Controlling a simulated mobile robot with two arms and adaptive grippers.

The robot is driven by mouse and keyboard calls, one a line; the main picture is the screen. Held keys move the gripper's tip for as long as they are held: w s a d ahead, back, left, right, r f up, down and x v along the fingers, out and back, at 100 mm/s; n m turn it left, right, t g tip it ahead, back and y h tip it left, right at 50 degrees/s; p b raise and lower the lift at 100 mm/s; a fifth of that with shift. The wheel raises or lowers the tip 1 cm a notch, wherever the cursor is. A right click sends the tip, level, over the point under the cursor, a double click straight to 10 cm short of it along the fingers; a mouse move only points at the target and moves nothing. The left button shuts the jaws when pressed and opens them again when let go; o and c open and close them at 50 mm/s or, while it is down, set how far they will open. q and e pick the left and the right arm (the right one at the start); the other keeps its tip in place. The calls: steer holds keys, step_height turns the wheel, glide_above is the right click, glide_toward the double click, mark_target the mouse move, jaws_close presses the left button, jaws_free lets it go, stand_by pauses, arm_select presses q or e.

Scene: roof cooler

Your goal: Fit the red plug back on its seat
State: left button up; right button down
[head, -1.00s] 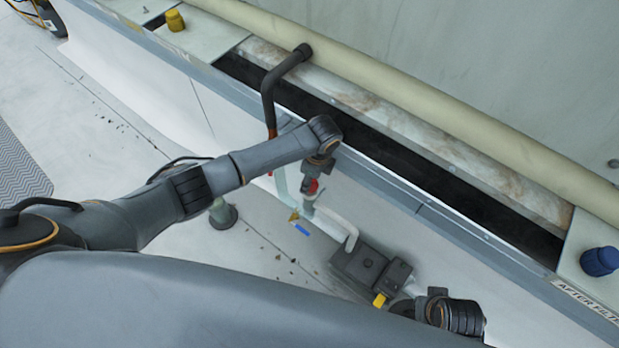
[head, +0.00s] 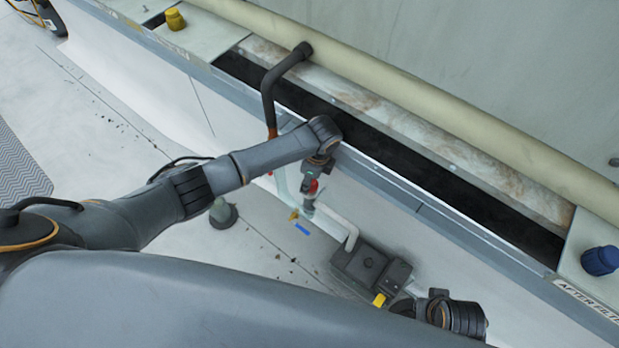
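The red plug (head: 313,187) shows as a small red shape just below the end of my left arm, beside the white and pale green pipework. My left gripper (head: 308,194) points down there at the side of the cooler. Its fingers are mostly hidden by the wrist and too small to read, so I cannot tell whether they hold the plug. The plug's seat cannot be made out for sure. My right arm shows only at the bottom right; its gripper is not in view.
A blue cap (head: 600,261) and a yellow cap (head: 175,19) stand on the cooler's top ledge. A dark bent pipe (head: 268,92) comes over the edge. A valve with a blue handle (head: 302,229) and a dark grey box (head: 368,268) lie below. A cone-like grey-green piece (head: 222,212) stands on the roof.

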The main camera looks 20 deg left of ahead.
steer(key=shift+r, duration=0.15)
arm_select(q)
steer(key=shift+f, duration=0.15)
arm_select(e)
steer(key=shift+w+r, duration=0.15)
steer(key=shift+r, duration=0.05)
arm_select(q)
steer(key=shift+f, duration=0.1)
arm_select(e)
steer(key=shift+w+r, duration=0.1)
steer(key=shift+r, duration=0.1)
arm_select(q)
steer(key=shift+f, duration=0.1)
arm_select(e)
steer(key=shift+w+r, duration=0.1)
steer(key=shift+r, duration=0.1)
arm_select(q)
steer(key=shift+f, duration=0.1)
steer(key=shift+f+b, duration=0.45)
steer(key=shift+f, duration=0.05)
arm_select(e)
steer(key=shift+w+v, duration=0.25)
steer(key=shift+v, duration=0.75)
steer(key=shift+s+r, duration=0.1)
steer(key=shift+s, duration=0.05)
